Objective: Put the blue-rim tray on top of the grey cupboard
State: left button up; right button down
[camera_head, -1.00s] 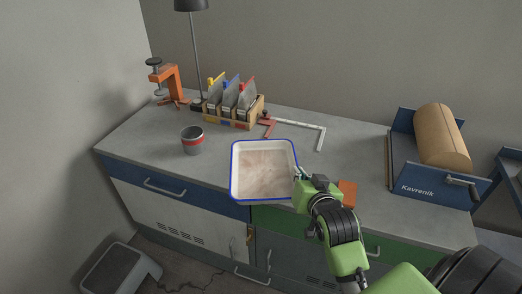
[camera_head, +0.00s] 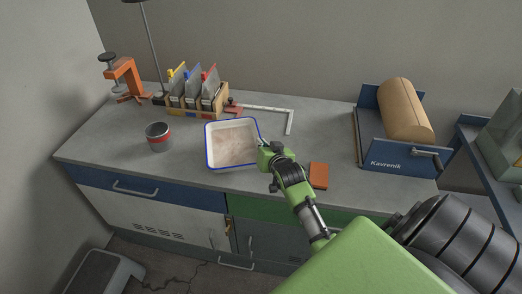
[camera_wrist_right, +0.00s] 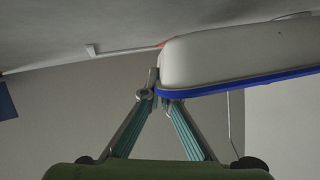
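The blue-rim tray (camera_head: 232,146) is white and shallow, with a pinkish-brown inner floor. In the head view it is over the bench, inside its front edge; I cannot tell its height above the surface. My right gripper (camera_head: 263,146) is at its right side. In the right wrist view the gripper's fingertips (camera_wrist_right: 160,98) meet at the blue rim, at the end of the tray (camera_wrist_right: 235,55). My left gripper is not in view. A grey cupboard front (camera_head: 270,240) shows below a green drawer under the bench; I cannot tell whether it is the named cupboard.
A grey can with a red band (camera_head: 159,137) stands left of the tray. Behind are a card rack (camera_head: 195,98) and a metal square (camera_head: 265,108). An orange block (camera_head: 319,176) and a blue roll holder (camera_head: 400,150) are to the right. Bench surface between these is clear.

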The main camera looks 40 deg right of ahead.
jog(key=shift+w+d+f, duration=0.25)
jog(key=shift+w+f, duration=0.15)
jog(key=shift+w, duration=0.05)
jog(key=shift+w+f, duration=0.15)
jog(key=shift+f, duration=1.6)
jog(key=shift+f, duration=0.15)
jog(key=c, duration=2.3)
grip_release()
jog(key=v, duration=1.2)
